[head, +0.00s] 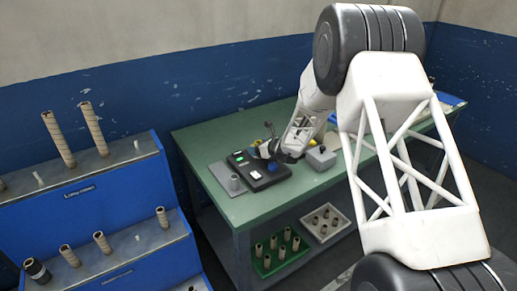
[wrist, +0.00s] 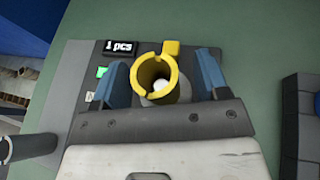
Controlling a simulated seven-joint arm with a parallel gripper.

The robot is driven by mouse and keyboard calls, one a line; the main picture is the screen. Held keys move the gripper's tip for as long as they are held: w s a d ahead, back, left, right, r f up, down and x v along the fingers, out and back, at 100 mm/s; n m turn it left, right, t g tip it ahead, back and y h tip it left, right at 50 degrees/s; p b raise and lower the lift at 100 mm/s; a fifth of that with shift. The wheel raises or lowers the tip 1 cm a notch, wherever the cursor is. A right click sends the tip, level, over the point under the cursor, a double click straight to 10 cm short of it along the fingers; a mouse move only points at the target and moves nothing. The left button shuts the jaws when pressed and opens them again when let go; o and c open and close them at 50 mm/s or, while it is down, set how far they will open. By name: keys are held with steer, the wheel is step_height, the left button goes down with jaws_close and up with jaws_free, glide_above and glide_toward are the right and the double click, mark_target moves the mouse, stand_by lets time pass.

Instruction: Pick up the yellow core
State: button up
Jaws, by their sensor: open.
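The yellow core (wrist: 156,77) is a short hollow cylinder with a notched rim and a small tab at its upper right. It stands over a dark device (wrist: 75,70) whose display (wrist: 120,47) reads "1 pcs". A pale round thing shows inside its bore. My gripper (wrist: 161,70) is open, with one blue finger on each side of the core. A gap shows on both sides. In the head view my gripper (head: 270,149) is low over the dark device (head: 262,172), and it largely hides the core there.
A grey box (head: 321,157) is close on the right. Blue racks (head: 90,215) with brown tubes stand at left. Green (head: 265,262) and grey (head: 345,224) trays sit on the lower shelf.

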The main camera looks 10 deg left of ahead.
mark_target(258, 143)
stand_by(0.6)
steer(key=c, duration=1.1)
steer(key=shift+r, duration=1.7)
steer(key=s+d, duration=0.2)
steer(key=s, duration=0.3)
steer(key=s+d+r, duration=0.1)
steer(key=s+d, duration=0.1)
steer(key=s, duration=0.2)
steer(key=s+d, duration=0.2)
steer(key=s, duration=0.3)
steer(key=shift+s+d+r, duration=0.15)
steer(key=shift+s+r, duration=0.15)
